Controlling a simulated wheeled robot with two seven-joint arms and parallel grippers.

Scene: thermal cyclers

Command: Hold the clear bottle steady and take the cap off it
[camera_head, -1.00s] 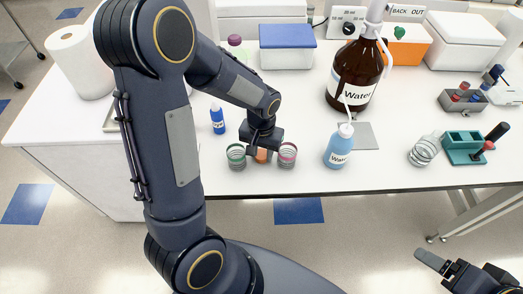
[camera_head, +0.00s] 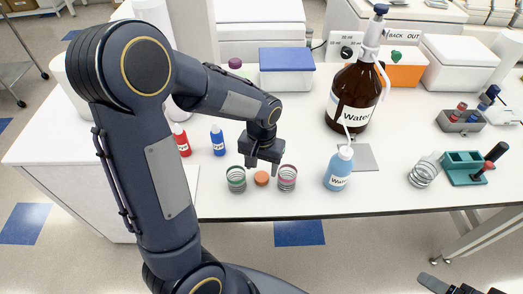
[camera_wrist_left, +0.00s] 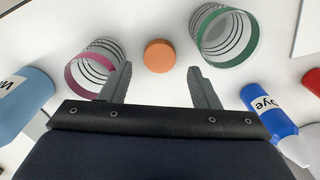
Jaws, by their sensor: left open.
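An orange round cap (camera_head: 262,178) lies on the white table between two clear ringed vessels, one green-rimmed (camera_head: 236,180) and one pink-rimmed (camera_head: 287,178). The left wrist view shows the cap (camera_wrist_left: 159,55) just beyond my fingertips. My left gripper (camera_head: 262,164) is open, empty and pointing down above the cap. Another clear ringed vessel (camera_head: 424,172) stands tilted-looking at the right; no cap shows on it. A purple-capped container (camera_head: 235,64) is partly hidden behind my left arm. I cannot tell which is the clear bottle. My right gripper (camera_head: 436,284) is barely in view at lower right.
A blue dye bottle (camera_head: 218,142) and a red one (camera_head: 181,140) stand left of the gripper. A blue wash bottle (camera_head: 338,170) and a brown water bottle (camera_head: 355,95) stand to the right. A teal rack (camera_head: 463,167) is further right. The table's front edge is close.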

